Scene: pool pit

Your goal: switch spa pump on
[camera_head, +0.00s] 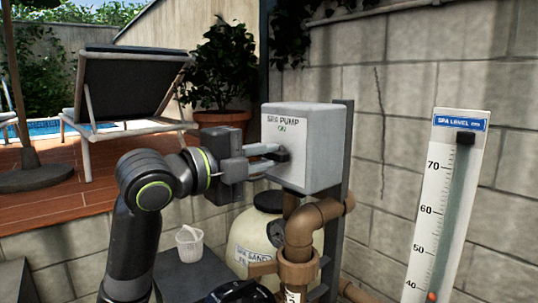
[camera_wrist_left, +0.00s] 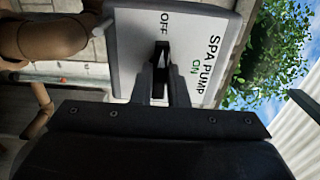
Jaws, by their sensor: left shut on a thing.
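The spa pump switch box (camera_head: 310,125) is a pale grey box on a dark post, with "SPA PUMP" and a green "ON" near the top of its face. In the left wrist view the same box (camera_wrist_left: 185,22) shows turned sideways, with "OFF" on the left and "ON" on the right. My left gripper (camera_head: 280,155) is at the front face, below the "ON" label, its fingers shut on the black switch lever (camera_wrist_left: 160,58). The fingers hide part of the lever, so I cannot tell its exact setting. My right gripper is not in view.
Brown pipes (camera_head: 299,233) and a cream sand filter tank (camera_head: 248,240) stand below the box. A spa level gauge (camera_head: 445,210) is at the right by the block wall (camera_head: 400,120). A white basket (camera_head: 189,244) is at lower left. A lounger (camera_head: 125,85) and potted plant (camera_head: 222,120) stand behind.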

